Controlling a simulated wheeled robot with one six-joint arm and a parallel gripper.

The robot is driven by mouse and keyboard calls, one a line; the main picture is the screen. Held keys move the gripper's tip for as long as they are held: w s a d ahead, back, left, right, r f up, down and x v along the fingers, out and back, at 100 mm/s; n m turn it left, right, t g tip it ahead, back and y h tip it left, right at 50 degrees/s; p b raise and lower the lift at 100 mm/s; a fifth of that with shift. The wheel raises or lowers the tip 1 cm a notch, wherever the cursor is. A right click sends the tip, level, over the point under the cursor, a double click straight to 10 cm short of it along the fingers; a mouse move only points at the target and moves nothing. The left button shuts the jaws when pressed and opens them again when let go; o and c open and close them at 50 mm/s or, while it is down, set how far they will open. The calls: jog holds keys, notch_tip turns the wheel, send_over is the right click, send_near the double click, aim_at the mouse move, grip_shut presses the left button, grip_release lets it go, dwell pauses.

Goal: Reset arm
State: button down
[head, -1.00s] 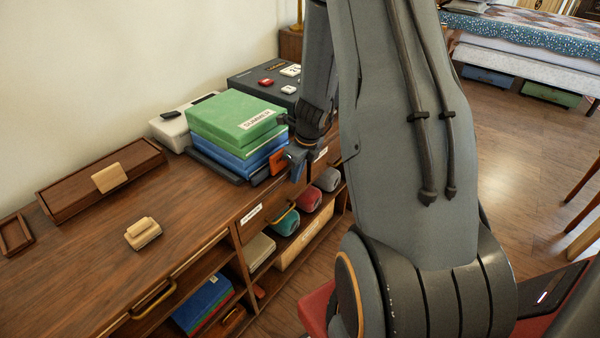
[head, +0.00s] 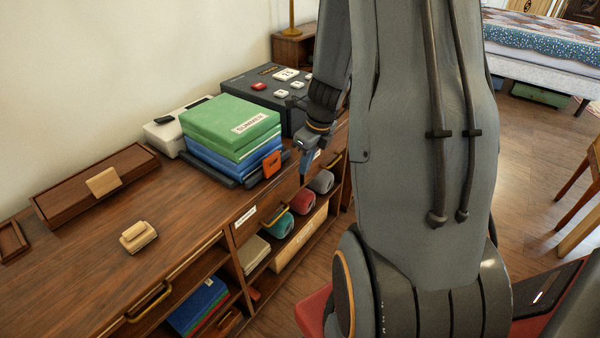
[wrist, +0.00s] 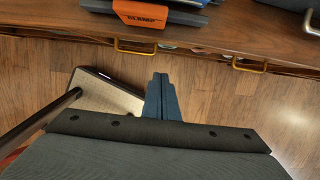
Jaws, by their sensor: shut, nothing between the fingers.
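My gripper (head: 304,168) hangs in front of the dresser's front edge, to the right of the stacked boxes, in the head view. In the wrist view its blue fingers (wrist: 161,98) are together with nothing between them, over the wooden floor. My large grey arm fills the middle right of the head view and hides part of the floor and room behind it.
The dresser (head: 85,235) carries green boxes (head: 225,120) on blue ones, an orange clamp (head: 271,164), a dark case (head: 262,99), a wooden box (head: 70,195) and a small wooden block (head: 138,236). Gold drawer handles (wrist: 135,48) protrude. Wooden floor (wrist: 215,100) lies below.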

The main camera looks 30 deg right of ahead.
jog(key=shift+v, duration=0.9)
jog(key=shift+a, duration=0.1)
jog(key=s+a+r+n, duration=0.2)
jog(key=s+a+n, duration=0.3)
jog(key=n, duration=0.5)
jog(key=s+a+r+n+g, duration=0.1)
jog(key=s+a+r+n, duration=0.2)
jog(key=a+n, duration=0.4)
jog(key=s+a+r+n+g+h, duration=0.1)
jog(key=s+a+r+n, duration=0.2)
jog(key=n, duration=1.1)
jog(key=shift+s+a+n, duration=0.4)
jog(key=shift+s+a, duration=1.4)
jog(key=shift+a, duration=0.35)
jog(key=shift+r, duration=0.15)
